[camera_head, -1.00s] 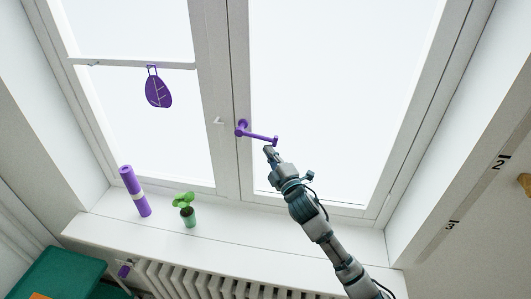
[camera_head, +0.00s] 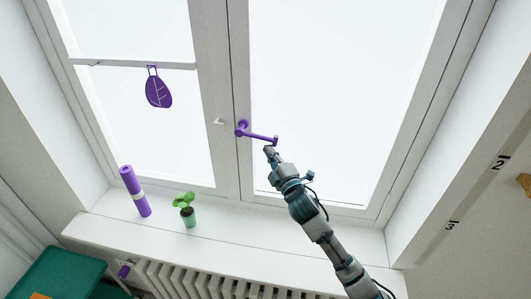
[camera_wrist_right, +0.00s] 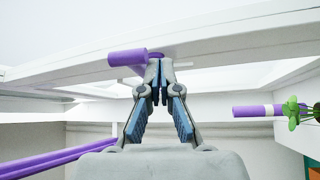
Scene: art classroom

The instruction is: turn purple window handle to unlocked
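The purple window handle (camera_head: 258,135) is on the middle post of the window frame. Its lever points right and slightly down in the head view, with a small knob at its free end. My right gripper (camera_head: 269,149) is just below that free end. In the right wrist view, the purple handle (camera_wrist_right: 128,57) shows at the fingertips of my right gripper (camera_wrist_right: 160,72). The fingertips are together, with no handle visible between them. I cannot tell whether they touch it. My left gripper is not in view.
A purple leaf ornament (camera_head: 158,90) hangs on the left pane. A radiator (camera_head: 205,283) is below. The glass right of the handle is clear.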

